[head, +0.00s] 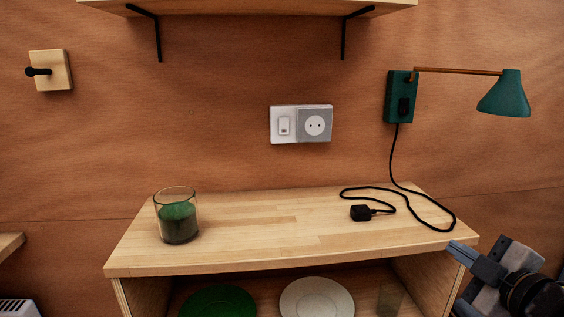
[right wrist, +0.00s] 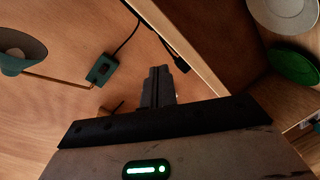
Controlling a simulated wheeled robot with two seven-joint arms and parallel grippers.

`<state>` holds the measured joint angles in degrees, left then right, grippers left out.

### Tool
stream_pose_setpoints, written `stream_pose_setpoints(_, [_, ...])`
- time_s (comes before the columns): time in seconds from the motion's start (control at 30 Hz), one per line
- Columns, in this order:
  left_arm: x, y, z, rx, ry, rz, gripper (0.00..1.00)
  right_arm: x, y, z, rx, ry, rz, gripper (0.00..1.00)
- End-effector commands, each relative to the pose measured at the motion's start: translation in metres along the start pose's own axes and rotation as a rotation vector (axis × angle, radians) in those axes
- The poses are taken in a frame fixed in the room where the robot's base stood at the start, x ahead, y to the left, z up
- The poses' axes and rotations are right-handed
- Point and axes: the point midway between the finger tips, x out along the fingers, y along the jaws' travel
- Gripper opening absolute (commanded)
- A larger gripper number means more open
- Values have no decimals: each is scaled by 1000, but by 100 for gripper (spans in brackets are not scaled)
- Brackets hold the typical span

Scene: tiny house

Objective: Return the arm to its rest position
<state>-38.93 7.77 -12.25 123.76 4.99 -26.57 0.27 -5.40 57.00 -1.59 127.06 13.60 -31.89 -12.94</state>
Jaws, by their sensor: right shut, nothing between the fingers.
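My right gripper (head: 462,249) is at the lower right of the head view, by the right end of the wooden shelf top (head: 270,245). Its fingers are together with nothing between them. In the right wrist view the closed fingers (right wrist: 159,88) point up the picture, beside the shelf's edge (right wrist: 185,45). I cannot tell whether they touch the shelf. My left gripper is not in view.
A glass with green contents (head: 178,216) stands on the shelf's left. A black plug (head: 361,213) and its cord lie on the right, leading to a green wall lamp (head: 400,97). A socket (head: 314,125) is on the wall. Green (head: 217,302) and white (head: 317,299) plates sit below.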

Motion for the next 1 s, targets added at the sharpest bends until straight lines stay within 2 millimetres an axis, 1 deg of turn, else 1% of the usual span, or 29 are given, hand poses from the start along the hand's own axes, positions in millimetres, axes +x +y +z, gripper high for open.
stream_pose_setpoints(0.03, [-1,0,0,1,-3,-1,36,-2,-37,10,100,-19,-46,0])
stream_pose_setpoints(0.07, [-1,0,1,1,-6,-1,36,-4,-58,14,157,-32,-72,0])
stream_pose_setpoints(0.1, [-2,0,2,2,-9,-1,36,-9,-89,20,241,-52,-107,0])
stream_pose_setpoints(0.17, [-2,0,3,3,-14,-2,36,-19,-134,24,367,-84,-155,0])
stream_pose_setpoints(0.2, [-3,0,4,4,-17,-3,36,-27,-163,24,453,-108,-183,0])
stream_pose_setpoints(0.27, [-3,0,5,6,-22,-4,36,-41,-205,23,578,-149,-222,0])
stream_pose_setpoints(0.3, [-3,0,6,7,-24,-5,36,-52,-230,20,658,-177,-243,0])
stream_pose_setpoints(0.4, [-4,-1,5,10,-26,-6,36,-76,-281,8,835,-243,-282,0])
stream_pose_setpoints(0.43, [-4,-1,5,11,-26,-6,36,-83,-293,4,878,-262,-290,0])
stream_pose_setpoints(0.5, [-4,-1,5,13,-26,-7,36,-96,-315,-4,962,-299,-302,0])
stream_pose_setpoints(0.6, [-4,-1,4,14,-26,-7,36,-106,-333,-12,1036,-330,-310,0])
stream_pose_setpoints(0.63, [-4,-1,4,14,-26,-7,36,-108,-335,-14,1047,-335,-311,0])
stream_pose_setpoints(0.73, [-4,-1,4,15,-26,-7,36,-110,-339,-15,1062,-341,-311,0])
stream_pose_setpoints(1.0, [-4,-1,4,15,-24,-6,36,-110,-338,-15,1059,-340,-311,0])
